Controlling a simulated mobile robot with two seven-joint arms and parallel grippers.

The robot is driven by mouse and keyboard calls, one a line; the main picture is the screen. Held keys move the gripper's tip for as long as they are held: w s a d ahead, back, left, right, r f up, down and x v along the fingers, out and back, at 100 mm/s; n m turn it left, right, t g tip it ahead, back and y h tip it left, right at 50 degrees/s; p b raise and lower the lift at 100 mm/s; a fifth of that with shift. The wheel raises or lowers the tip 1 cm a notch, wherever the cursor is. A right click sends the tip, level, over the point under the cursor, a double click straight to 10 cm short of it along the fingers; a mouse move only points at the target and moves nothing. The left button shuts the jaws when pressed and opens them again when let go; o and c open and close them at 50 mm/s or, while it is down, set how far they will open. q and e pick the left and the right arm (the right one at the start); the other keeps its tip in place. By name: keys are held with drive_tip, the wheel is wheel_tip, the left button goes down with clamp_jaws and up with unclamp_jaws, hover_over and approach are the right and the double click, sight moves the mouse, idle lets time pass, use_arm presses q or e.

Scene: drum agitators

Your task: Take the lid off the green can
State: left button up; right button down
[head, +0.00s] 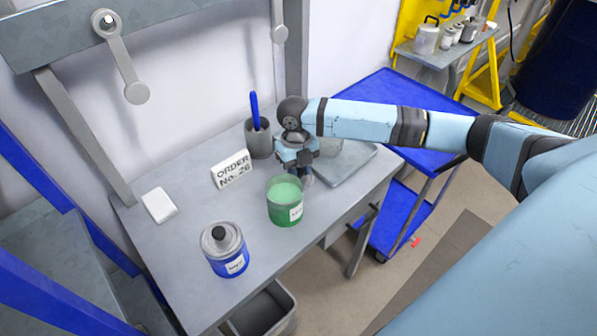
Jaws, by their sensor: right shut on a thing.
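The green can (284,212) stands upright on the grey workbench (180,250), with a white label on its front. Its top is uncovered and pale green shows inside. My right gripper (302,170) is just behind the can, pointing down. It is shut on a small grey thing that looks like the can's lid (308,181), mostly hidden by the fingers and the can rim. I cannot tell whether the lid touches the bench. My left gripper is not in view.
A blue can (230,262) with a grey lid and dark knob stands front left. An order sign (232,170), a white block (159,205), a grey cup (259,140) and a flat grey plate (347,165) are on the bench. The front left has free room.

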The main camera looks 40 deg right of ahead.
drive_tip(key=shift+f, duration=0.8)
drive_tip(key=c, duration=0.9)
unclamp_jaws()
drive_tip(key=shift+f, duration=0.15)
